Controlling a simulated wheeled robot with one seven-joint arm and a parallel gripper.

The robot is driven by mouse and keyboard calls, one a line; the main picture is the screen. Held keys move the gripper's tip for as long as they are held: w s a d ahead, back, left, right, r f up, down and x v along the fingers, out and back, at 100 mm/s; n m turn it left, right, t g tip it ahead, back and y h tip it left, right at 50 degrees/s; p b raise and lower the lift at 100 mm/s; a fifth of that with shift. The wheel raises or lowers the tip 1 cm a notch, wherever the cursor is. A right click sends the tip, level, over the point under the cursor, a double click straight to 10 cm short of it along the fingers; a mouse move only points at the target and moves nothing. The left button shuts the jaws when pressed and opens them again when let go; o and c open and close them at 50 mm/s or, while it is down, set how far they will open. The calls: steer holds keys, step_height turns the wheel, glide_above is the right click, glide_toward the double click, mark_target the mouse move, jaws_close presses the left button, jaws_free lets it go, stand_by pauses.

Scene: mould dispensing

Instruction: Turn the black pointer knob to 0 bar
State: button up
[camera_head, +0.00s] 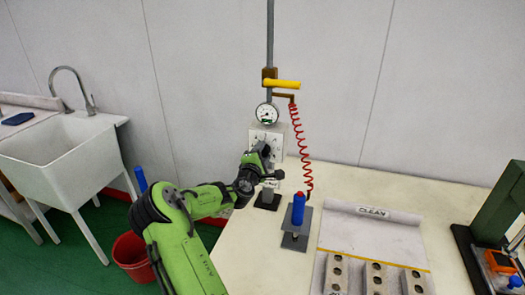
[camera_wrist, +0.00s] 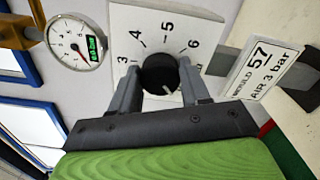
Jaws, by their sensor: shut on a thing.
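The black pointer knob (camera_wrist: 160,74) sits on a white dial plate (camera_wrist: 150,22) in the wrist view. The numbers 3, 4, 5 and 6 show around its upper side; the lower part of the scale is hidden by my gripper. A pale mark on the knob points down and slightly right in that view. My gripper (camera_wrist: 163,90) is shut on the knob, one finger on each side. A round gauge (camera_wrist: 78,42) with a green digital display is at upper left; its reading is too small to tell. In the head view my gripper (camera_head: 262,168) covers the knob below the gauge (camera_head: 266,114).
A label card (camera_wrist: 262,70) reads "MOULD 57 AIR 3 bar". In the head view a yellow handle (camera_head: 283,84) and a red coiled hose (camera_head: 299,140) are close by. A blue-handled tool (camera_head: 299,210) stands on the table. A sink (camera_head: 65,155) is at left.

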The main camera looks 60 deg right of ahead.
steer(key=shift+f, duration=0.1)
stand_by(0.4)
steer(key=o, duration=1.1)
steer(key=shift+c, duration=0.2)
steer(key=shift+a, duration=0.1)
steer(key=s+a+b, duration=0.2)
steer(key=a, duration=1.3)
steer(key=shift+s+a, duration=0.2)
steer(key=shift+s, duration=0.05)
